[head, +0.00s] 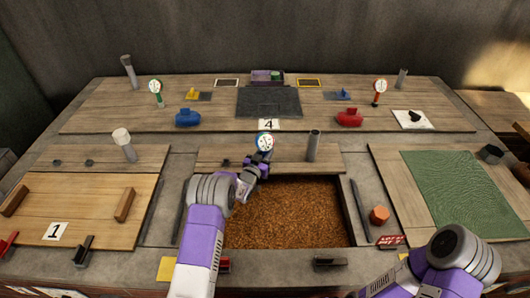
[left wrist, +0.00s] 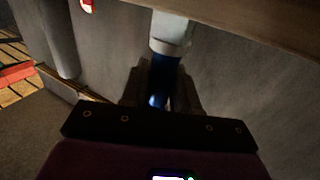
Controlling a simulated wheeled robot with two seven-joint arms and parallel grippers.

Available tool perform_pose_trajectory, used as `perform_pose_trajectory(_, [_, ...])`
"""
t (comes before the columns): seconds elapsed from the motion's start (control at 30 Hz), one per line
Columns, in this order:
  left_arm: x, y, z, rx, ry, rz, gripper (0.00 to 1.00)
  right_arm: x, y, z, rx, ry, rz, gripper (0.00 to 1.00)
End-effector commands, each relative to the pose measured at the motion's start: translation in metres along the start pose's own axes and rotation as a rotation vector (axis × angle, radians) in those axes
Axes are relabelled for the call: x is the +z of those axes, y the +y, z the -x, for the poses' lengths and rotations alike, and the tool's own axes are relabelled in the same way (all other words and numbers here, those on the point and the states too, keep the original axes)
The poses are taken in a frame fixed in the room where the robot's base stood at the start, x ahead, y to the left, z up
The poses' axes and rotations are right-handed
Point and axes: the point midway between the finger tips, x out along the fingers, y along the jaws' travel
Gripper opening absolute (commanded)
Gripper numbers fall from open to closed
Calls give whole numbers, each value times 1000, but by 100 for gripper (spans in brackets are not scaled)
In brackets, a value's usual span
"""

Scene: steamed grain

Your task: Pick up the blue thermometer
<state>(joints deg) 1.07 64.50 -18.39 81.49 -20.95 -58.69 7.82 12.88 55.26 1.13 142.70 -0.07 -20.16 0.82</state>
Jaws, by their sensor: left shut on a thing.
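The blue thermometer (head: 265,143) shows its round white dial in the head view, upright just beyond my left gripper (head: 255,164), over the back edge of the brown grain bed (head: 290,215). In the left wrist view its blue stem (left wrist: 160,80) stands between the two fingers of my left gripper (left wrist: 160,92), which is shut on it. The lower stem is hidden by the gripper in the head view. My right arm shows at the lower right of the head view, but its fingers are out of the picture.
A grey post (head: 313,145) stands close right of the thermometer. A green-stemmed dial (head: 156,92) and a red-stemmed dial (head: 380,91) stand farther back. A green mat (head: 460,190) lies at right, a wooden board (head: 80,207) at left.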

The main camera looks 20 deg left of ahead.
Motion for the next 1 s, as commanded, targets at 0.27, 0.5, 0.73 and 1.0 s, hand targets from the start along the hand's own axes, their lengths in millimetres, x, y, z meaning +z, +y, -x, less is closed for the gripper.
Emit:
perform_pose_trajectory(0.27, [-5, 0, 0, 0, 3, 0, 0, 0, 0, 2, 0, 0, 0, 59])
perform_pose_trajectory(0.5, [-34, 0, 0, 0, 5, -1, 0, 0, -4, 11, 0, 0, 0, 59])
perform_pose_trajectory(0.73, [-78, 0, 0, -1, 5, 0, 0, 1, -9, 24, 0, 0, 0, 59])
perform_pose_trajectory(1.0, [-132, 0, 0, 0, 5, -1, 0, 2, -14, 38, 0, 0, 0, 59])
